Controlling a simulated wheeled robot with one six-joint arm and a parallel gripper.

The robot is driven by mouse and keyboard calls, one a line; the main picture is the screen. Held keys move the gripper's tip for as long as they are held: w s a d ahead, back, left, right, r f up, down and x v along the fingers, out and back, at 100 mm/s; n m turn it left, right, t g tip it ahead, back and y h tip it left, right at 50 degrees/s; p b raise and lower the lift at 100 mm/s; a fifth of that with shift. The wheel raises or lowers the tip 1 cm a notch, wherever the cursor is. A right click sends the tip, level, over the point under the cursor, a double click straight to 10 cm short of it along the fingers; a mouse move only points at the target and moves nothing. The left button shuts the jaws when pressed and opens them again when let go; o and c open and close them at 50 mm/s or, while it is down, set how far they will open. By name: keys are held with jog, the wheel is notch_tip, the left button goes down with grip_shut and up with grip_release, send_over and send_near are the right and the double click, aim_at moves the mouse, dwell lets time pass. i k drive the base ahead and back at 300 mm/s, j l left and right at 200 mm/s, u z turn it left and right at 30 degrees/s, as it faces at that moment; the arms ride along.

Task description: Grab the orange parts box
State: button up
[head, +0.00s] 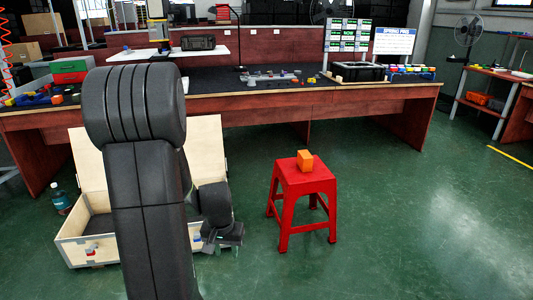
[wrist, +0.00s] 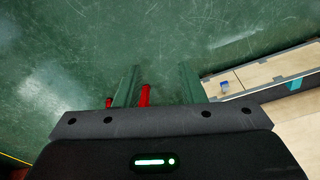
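A small orange box (head: 305,160) sits on top of a red stool (head: 303,178) to the right of my arm in the head view. The box is not visible in the wrist view. Two red stool legs (wrist: 144,95) show low in the wrist view, near the fingers. My gripper (wrist: 158,76) has its two fingers apart, with green floor between their tips. In the head view my gripper is low, left of the stool and apart from the box, and partly hidden by my arm.
An open wooden crate (head: 76,250) stands behind my arm, left of the stool; its edge shows in the wrist view (wrist: 262,77). A long workbench (head: 270,103) runs behind. An orange case (head: 478,98) lies on a right-hand table. The floor right of the stool is clear.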

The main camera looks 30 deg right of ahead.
aim_at(304, 159)
jog(key=i+l+u, duration=0.15)
jog(key=l, duration=0.65)
jog(key=i+l+u, duration=0.2)
jog(key=l, duration=0.6)
jog(key=i+l+u, duration=0.15)
jog(key=l, duration=0.65)
jog(key=i+l+u, duration=0.15)
jog(key=l, duration=1.9)
jog(key=i, duration=0.1)
